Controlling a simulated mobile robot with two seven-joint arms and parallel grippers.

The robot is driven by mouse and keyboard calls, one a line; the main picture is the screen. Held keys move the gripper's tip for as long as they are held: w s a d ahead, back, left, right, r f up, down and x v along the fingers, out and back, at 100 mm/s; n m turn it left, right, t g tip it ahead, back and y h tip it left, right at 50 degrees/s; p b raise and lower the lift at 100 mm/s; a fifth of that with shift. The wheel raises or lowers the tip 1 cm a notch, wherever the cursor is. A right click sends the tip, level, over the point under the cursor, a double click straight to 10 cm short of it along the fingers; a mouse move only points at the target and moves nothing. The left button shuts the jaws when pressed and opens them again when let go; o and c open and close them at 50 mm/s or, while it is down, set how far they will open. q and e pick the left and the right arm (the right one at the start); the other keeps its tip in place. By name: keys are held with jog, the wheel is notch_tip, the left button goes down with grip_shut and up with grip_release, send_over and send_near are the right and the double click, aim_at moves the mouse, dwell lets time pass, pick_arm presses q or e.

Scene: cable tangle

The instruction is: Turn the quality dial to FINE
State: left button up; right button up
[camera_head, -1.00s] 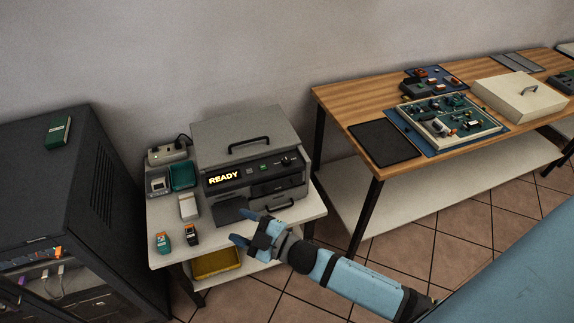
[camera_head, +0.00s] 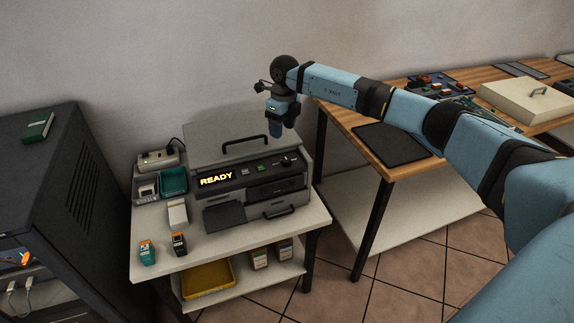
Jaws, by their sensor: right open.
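The grey printer-like machine (camera_head: 222,202) sits on a small white table, its front panel facing me with a lit READY display (camera_head: 216,180). A small dark dial (camera_head: 286,161) shows at the right end of the panel; its marking is too small to read. My right gripper (camera_head: 276,136) points down above the machine's right part, just above the dial in the picture. Its fingers overlap from this side, and it appears empty and apart from the dial. My left gripper is not in view.
The white table (camera_head: 225,240) also bears a teal tray (camera_head: 173,180), a power strip (camera_head: 161,160) and small cartridges (camera_head: 147,252). A yellow tray (camera_head: 207,280) lies on its shelf. A dark cabinet (camera_head: 70,200) stands left, a wooden workbench (camera_head: 345,122) right.

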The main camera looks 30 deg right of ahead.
aim_at(287, 160)
jog(key=shift+h, duration=0.3)
jog(key=f, duration=0.4)
jog(key=d+f, duration=0.1)
jog(key=f, duration=0.7)
jog(key=shift+w+d+f+b, duration=0.15)
jog(key=shift+d+f+b, duration=0.2)
jog(key=shift+f+b, duration=0.05)
jog(key=c, duration=0.9)
